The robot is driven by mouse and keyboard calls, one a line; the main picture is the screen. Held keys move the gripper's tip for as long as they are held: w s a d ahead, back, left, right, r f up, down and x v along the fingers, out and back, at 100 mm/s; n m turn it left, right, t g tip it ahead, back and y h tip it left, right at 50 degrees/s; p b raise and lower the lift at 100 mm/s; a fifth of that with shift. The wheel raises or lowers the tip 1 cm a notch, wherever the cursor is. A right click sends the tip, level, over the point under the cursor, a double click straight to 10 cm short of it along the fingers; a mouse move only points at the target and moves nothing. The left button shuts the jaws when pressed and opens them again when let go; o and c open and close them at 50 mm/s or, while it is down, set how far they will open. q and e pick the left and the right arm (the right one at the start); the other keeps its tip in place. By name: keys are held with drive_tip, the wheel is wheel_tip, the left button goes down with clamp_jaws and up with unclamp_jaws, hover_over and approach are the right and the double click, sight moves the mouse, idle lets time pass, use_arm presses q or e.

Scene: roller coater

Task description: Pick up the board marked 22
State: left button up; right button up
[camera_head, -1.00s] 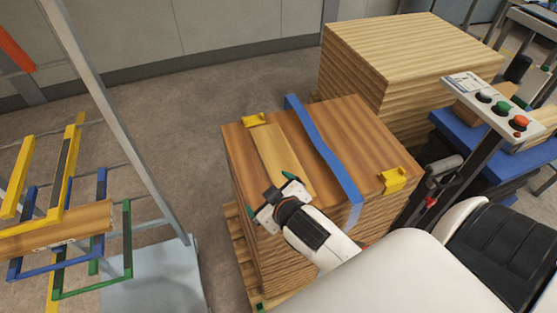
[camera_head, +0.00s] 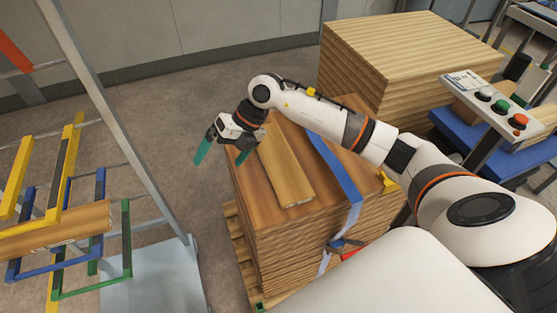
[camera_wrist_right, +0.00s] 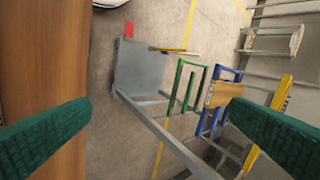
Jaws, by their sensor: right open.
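A wooden board (camera_head: 52,229) rests on the coloured arms of the rack at the left. Its edge carries a small label that I cannot read. The same rack board (camera_wrist_right: 222,95) shows in the right wrist view. Another loose board (camera_head: 286,175) lies flat on top of the strapped wood stack (camera_head: 290,245); no number can be read on it. My right gripper (camera_head: 222,152) is open and empty, with green fingers, beside the stack's far left corner. It is apart from the rack board. My left gripper is not in view.
The rack's grey upright (camera_head: 120,120) stands between my right gripper and the rack board. A blue strap (camera_head: 335,165) crosses the stack. A taller pale stack (camera_head: 400,60) and a button panel (camera_head: 492,100) stand at the right. Open floor (camera_head: 150,160) lies left of the stack.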

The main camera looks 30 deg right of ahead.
drive_tip(key=d+r+m+g+h, duration=0.2)
drive_tip(key=d+h, duration=0.5)
drive_tip(key=d, duration=0.9)
drive_tip(key=p, duration=0.2)
hover_over(278, 158)
wheel_tip(278, 158, down, 7)
drive_tip(key=shift+s+d+r, duration=0.1)
wheel_tip(278, 158, down, 5)
drive_tip(key=shift+s+f+p, duration=0.1)
drive_tip(key=shift+p, duration=1)
drive_tip(key=shift+f, duration=0.15)
drive_tip(key=c, duration=1)
